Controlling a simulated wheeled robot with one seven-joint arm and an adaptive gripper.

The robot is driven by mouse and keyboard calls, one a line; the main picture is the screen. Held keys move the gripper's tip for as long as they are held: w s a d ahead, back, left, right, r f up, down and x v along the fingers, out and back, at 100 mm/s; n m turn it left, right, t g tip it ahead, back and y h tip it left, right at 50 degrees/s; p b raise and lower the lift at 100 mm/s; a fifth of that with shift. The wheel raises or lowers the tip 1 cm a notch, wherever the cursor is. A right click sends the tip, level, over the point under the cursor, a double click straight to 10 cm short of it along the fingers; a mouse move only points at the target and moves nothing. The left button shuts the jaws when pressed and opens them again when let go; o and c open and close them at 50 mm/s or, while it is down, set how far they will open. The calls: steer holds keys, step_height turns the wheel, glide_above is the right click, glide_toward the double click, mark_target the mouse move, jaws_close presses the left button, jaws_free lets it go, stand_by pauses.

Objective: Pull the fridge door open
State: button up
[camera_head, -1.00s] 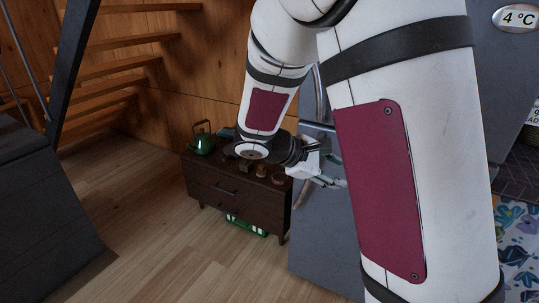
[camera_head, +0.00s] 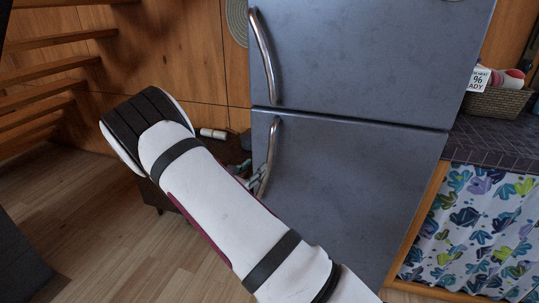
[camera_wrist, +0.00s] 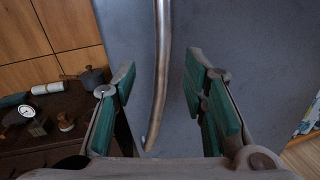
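The grey fridge has an upper door (camera_head: 370,55) and a lower door (camera_head: 345,190), both flush and closed. Each has a curved metal handle along its left edge: the upper handle (camera_head: 264,58) and the lower handle (camera_head: 271,150). My gripper (camera_head: 257,177) is at the lower end of the lower handle, partly hidden behind my arm. In the wrist view my gripper (camera_wrist: 160,78) is open, with green pads on both sides. The handle (camera_wrist: 161,60) runs between the fingers, with visible gaps on both sides. The grey door (camera_wrist: 255,50) lies behind it.
A dark low cabinet (camera_wrist: 75,150) with a pot (camera_wrist: 93,77), a white roll (camera_wrist: 47,88) and small items stands left of the fridge. A counter with a basket (camera_head: 495,101) and a patterned curtain (camera_head: 470,225) are on the right. Wooden floor (camera_head: 70,200) is open at left.

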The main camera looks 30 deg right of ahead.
mark_target(268, 155)
steer(key=b+x, duration=0.1)
steer(key=x, duration=1)
steer(key=shift+d, duration=0.1)
jaws_close()
